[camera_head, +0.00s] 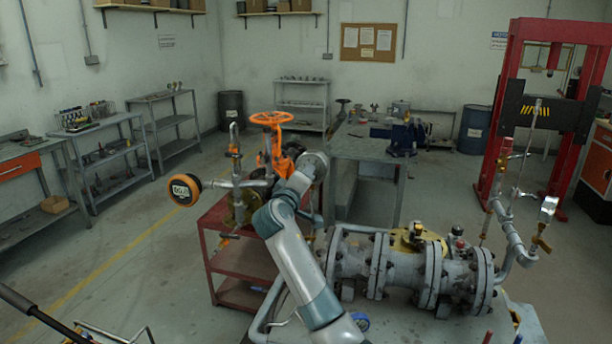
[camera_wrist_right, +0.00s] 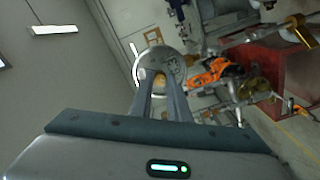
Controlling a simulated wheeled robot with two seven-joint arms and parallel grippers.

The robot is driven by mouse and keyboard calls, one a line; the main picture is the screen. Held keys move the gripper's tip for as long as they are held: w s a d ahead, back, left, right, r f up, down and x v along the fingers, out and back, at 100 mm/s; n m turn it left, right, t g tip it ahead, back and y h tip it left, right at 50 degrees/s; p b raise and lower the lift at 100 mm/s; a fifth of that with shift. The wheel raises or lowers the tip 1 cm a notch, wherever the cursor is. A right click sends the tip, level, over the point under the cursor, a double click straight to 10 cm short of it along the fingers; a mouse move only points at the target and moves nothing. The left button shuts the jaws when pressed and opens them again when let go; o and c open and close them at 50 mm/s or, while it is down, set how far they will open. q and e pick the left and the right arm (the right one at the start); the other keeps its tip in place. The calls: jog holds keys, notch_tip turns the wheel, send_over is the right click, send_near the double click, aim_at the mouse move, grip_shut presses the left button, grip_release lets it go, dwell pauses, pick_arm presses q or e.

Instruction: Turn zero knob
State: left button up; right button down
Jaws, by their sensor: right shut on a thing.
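In the right wrist view, a round silver-grey disc (camera_wrist_right: 172,60) with dark marks faces me. A small amber knob (camera_wrist_right: 160,77) sits near its middle. The two fingers of my right gripper (camera_wrist_right: 160,88) reach up to it and are shut on the knob, one finger on each side. In the head view, my right arm comes up from the bottom middle and ends beside the orange valve. Its fingers and the knob are too small or hidden to make out there. My left gripper is not in view.
An orange handwheel valve (camera_head: 271,119) and a black-and-orange gauge (camera_head: 185,190) stand on the red cart (camera_head: 243,262), close to my right arm. A grey flanged pipe valve (camera_head: 352,253) lies on a bench to the right. Open floor lies on the left.

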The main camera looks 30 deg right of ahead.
jog(key=c, duration=1.7)
grip_release()
jog(key=shift+a, duration=0.1)
jog(key=shift+b+v, duration=2.95)
jog(key=shift+v, duration=5.75)
jog(key=shift+f, duration=0.15)
